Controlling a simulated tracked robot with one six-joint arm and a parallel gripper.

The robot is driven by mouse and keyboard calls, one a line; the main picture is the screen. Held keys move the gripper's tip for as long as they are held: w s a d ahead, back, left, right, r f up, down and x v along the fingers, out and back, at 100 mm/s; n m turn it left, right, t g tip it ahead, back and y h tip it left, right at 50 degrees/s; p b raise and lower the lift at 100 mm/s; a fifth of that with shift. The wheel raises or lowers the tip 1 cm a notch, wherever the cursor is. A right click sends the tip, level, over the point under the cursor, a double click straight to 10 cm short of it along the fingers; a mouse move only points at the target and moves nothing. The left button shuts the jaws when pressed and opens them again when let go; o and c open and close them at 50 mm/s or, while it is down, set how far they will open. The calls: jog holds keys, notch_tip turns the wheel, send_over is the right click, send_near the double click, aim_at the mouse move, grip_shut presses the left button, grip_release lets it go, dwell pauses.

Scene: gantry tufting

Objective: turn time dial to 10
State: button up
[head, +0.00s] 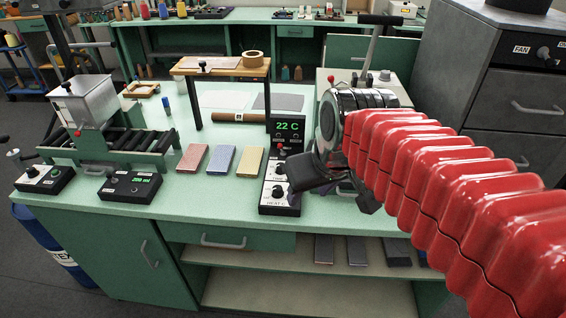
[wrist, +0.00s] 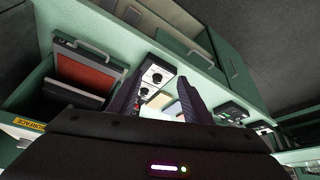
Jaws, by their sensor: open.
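The dial's exact setting is too small to read. My gripper (head: 335,190) is open and empty, just right of the box and apart from the dials. In the wrist view, the box's pale face with dark knobs (wrist: 155,78) shows between the two fingers; their labels are unreadable there.
Red, blue and yellow blocks (head: 222,160) lie left of the box. A small wooden-topped stand (head: 222,68) is behind them. A shiny metal machine (head: 352,100) with a lever stands behind my gripper. Two small black control boxes (head: 130,187) are at the left.

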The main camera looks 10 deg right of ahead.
jog(key=w+d+n, duration=0.1)
jog(key=w+n, duration=0.1)
jog(key=w, duration=1)
jog(key=n+g+y, duration=0.1)
jog(key=n, duration=0.1)
send_near(281, 165)
jog(key=v, duration=0.5)
jog(key=shift+s+d+r, duration=0.15)
jog(key=shift+d, duration=0.2)
jog(key=x, duration=1.3)
jog(key=shift+a+f, duration=0.35)
jog(key=shift+c, duration=0.7)
jog(key=c, duration=0.9)
